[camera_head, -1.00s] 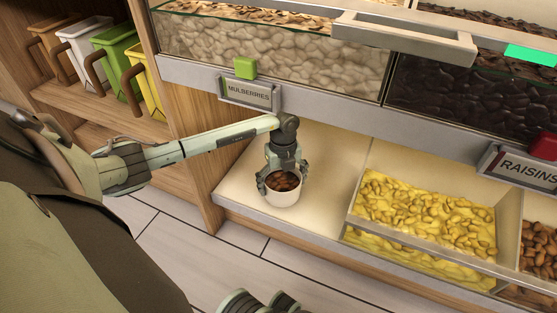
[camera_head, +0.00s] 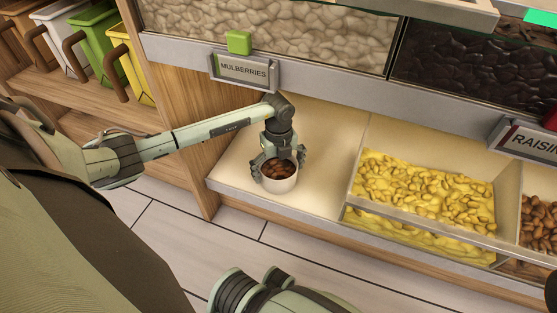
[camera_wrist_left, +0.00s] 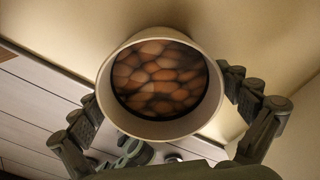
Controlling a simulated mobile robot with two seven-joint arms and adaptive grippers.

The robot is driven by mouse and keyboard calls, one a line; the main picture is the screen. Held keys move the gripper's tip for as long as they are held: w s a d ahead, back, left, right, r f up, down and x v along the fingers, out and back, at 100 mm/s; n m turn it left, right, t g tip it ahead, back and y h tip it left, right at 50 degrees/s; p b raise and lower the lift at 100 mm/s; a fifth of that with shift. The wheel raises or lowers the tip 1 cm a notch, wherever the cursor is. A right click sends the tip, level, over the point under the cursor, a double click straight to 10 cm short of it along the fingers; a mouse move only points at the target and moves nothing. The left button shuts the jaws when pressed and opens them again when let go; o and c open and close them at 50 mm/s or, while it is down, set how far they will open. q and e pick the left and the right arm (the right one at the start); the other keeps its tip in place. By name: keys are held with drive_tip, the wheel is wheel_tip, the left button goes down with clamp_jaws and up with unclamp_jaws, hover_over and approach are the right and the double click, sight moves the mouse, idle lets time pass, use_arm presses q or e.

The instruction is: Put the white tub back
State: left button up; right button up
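The white tub (camera_head: 279,186), filled with brown nuts, stands upright on the pale lower shelf (camera_head: 233,165), near its front edge and left of the yellow bin. My left gripper (camera_head: 279,163) is above it, with fingers on both sides of the rim. In the left wrist view the tub (camera_wrist_left: 113,120) faces the camera with its nuts inside. The left gripper's fingers (camera_wrist_left: 160,95) look spread, just outside the rim, with small gaps; the gripper looks open. The tub's underside is hidden. My right gripper does not show.
A bin of yellow pieces (camera_head: 425,193) is right of the tub, behind a divider; brown nuts (camera_head: 539,220) lie further right. The MULBERRIES sign (camera_head: 243,69) hangs above. Colored scoop bins (camera_head: 105,45) stand at the left. The shelf around the tub is clear.

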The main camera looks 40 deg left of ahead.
sight(278, 180)
use_arm(q)
wheel_tip(278, 180, up, 8)
drive_tip(key=p, duration=0.2)
drive_tip(key=shift+p, duration=0.4)
drive_tip(key=shift+f, duration=0.1)
